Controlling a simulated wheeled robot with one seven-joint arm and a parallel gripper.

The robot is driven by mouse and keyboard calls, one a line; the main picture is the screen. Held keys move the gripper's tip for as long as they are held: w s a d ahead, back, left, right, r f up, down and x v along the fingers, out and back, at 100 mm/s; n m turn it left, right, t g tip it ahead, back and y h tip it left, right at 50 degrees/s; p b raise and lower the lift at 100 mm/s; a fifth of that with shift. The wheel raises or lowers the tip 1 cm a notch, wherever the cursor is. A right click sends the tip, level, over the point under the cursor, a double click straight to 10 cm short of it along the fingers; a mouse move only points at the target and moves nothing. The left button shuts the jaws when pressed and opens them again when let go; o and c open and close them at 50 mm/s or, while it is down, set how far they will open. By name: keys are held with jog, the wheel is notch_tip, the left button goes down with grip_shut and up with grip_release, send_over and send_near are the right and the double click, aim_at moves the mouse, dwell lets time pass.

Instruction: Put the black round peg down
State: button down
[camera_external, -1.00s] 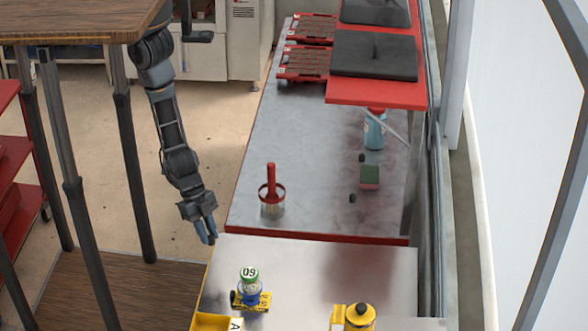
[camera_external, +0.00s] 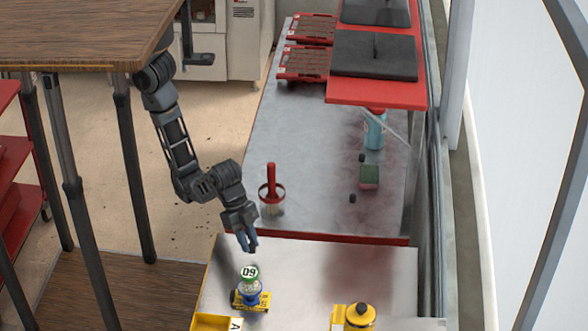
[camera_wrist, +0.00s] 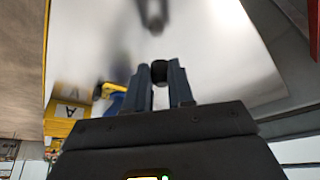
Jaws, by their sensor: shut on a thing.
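The black round peg (camera_wrist: 159,70) is held between the two fingertips of my gripper (camera_wrist: 160,84) in the wrist view. Its dark rounded end shows between the jaws, and the rest is hidden by the fingers. In the external view my gripper (camera_external: 250,244) points down, shut on the peg. It is above the far left part of the near metal table (camera_external: 312,275), just beyond the green-capped jar (camera_external: 250,286). The peg is too small to tell from the fingertips there.
A yellow bin marked A (camera_external: 214,322) is at the front left, and a yellow canister (camera_external: 361,317) at the front right. The near table's middle is clear. A red-handled brush (camera_external: 271,190) stands on the far table.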

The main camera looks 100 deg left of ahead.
aim_at(252, 259)
jog(key=shift+f, duration=1.6)
jog(key=shift+f, duration=0.15)
jog(key=c, duration=1)
grip_release()
jog(key=shift+p+v, duration=4.3)
jog(key=shift+v, duration=1.9)
jog(key=shift+w+d, duration=0.1)
